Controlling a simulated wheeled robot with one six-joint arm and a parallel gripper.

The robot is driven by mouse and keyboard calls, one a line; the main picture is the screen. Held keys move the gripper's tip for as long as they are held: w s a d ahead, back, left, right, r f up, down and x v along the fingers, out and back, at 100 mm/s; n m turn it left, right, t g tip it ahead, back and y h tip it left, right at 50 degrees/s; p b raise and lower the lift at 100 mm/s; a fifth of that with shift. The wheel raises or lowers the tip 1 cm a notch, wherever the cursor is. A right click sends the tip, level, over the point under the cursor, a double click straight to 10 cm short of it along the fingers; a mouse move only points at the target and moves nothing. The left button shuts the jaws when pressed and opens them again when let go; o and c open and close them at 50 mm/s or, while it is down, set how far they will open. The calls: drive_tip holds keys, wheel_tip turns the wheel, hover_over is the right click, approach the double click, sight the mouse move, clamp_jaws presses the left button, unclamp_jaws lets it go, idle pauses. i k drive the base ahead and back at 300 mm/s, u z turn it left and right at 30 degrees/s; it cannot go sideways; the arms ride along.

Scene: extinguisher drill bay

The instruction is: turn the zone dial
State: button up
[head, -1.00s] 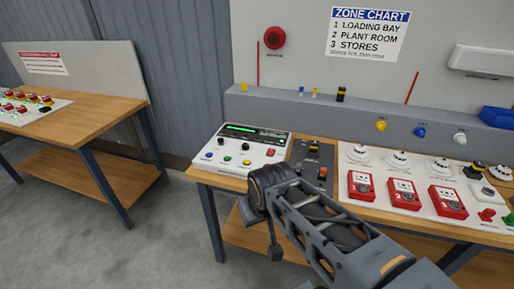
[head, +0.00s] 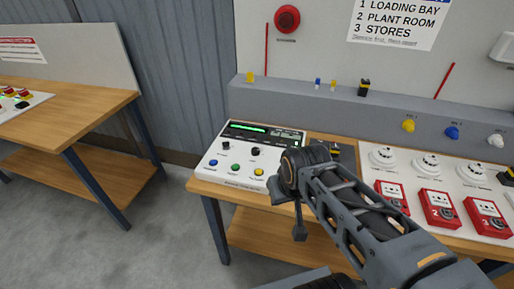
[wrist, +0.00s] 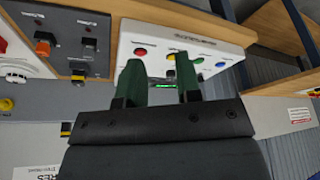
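The white control panel (head: 228,178) sits on the left end of the wooden bench, with a lit green display (head: 248,128). Two black knobs show on it, a left one (head: 226,145) and a right one (head: 255,151); I cannot tell from labels which is the zone dial. My gripper (wrist: 157,62) is open and empty in the wrist view, its two green fingers apart over the panel (wrist: 140,36). The fingers hide part of the panel there, and neither knob shows clearly. In the head view my arm covers the panel's right edge and hides the gripper's fingers.
Blue (head: 213,162), green (head: 235,167) and yellow (head: 259,172) buttons line the panel's front; a red button (wrist: 140,52) shows in the wrist view. A dark switch box (wrist: 68,30) adjoins the panel. Red call points (head: 438,208) stand to the right.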

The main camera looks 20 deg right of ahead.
sight(255, 151)
drive_tip(key=z, duration=0.55)
drive_tip(key=k, duration=1.3)
drive_tip(key=u, duration=0.1)
drive_tip(key=i, duration=0.65)
drive_tip(key=u, duration=0.65)
drive_tip(key=i, duration=1.15)
drive_tip(key=z, duration=0.6)
